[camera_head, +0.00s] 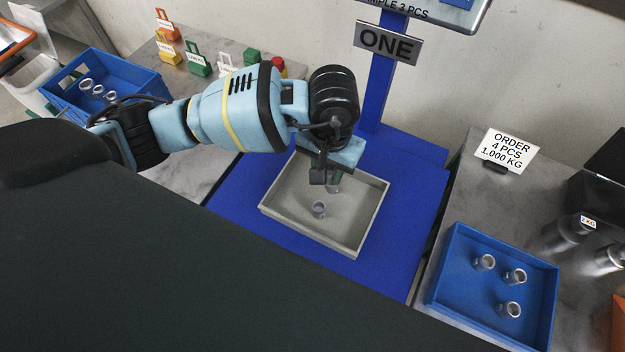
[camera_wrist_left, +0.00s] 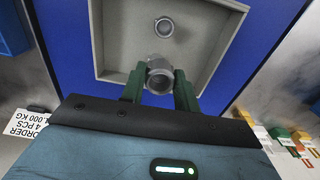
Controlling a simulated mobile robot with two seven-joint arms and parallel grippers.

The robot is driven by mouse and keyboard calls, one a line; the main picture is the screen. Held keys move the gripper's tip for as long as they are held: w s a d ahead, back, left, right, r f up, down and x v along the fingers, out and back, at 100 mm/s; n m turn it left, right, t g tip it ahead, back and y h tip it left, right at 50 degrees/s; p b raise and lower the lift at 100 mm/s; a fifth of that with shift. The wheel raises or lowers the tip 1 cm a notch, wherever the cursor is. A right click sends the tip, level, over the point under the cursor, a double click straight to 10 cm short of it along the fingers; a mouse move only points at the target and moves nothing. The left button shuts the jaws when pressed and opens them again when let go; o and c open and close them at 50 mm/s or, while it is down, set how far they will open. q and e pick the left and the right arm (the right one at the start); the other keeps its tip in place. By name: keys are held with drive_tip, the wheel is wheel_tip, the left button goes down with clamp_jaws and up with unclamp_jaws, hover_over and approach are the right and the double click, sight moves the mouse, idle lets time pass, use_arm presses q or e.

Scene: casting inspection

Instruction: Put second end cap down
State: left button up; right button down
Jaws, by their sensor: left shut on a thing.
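My left gripper (camera_head: 326,182) is over the back part of the grey tray (camera_head: 373,222). In the left wrist view its green fingers (camera_wrist_left: 160,92) are shut on a grey metal end cap (camera_wrist_left: 159,76), one finger on each side. The arm mostly hides this cap in the head view. Another end cap (camera_head: 319,208) stands on the tray floor, apart from the held one; it also shows in the left wrist view (camera_wrist_left: 164,27). I cannot tell whether the held cap touches the tray floor. My right gripper is not in view.
The tray lies on a blue surface (camera_head: 408,190) before a blue post with a sign ONE (camera_head: 388,43). A blue crate (camera_head: 443,262) with 3 caps stands right, near an order card (camera_head: 508,150). Another blue crate (camera_head: 137,71) with caps stands left.

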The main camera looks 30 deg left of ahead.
use_arm(q)
drive_tip(key=shift+f, duration=0.2)
approach(326, 193)
drive_tip(key=shift+s+d+f, duration=0.2)
drive_tip(key=shift+s+f, duration=0.15)
drive_tip(key=shift+s, duration=0.15)
drive_tip(key=shift+s+d+f, duration=0.15)
drive_tip(key=shift+s+f, duration=0.15)
drive_tip(key=shift+s, duration=0.2)
drive_tip(key=shift+f, duration=0.35)
drive_tip(key=shift+f, duration=1.85)
drive_tip(key=shift+b, duration=0.3)
drive_tip(key=shift+f, duration=0.2)
drive_tip(key=o, duration=1)
drive_tip(key=shift+o, duration=0.2)
drive_tip(key=shift+r, duration=0.15)
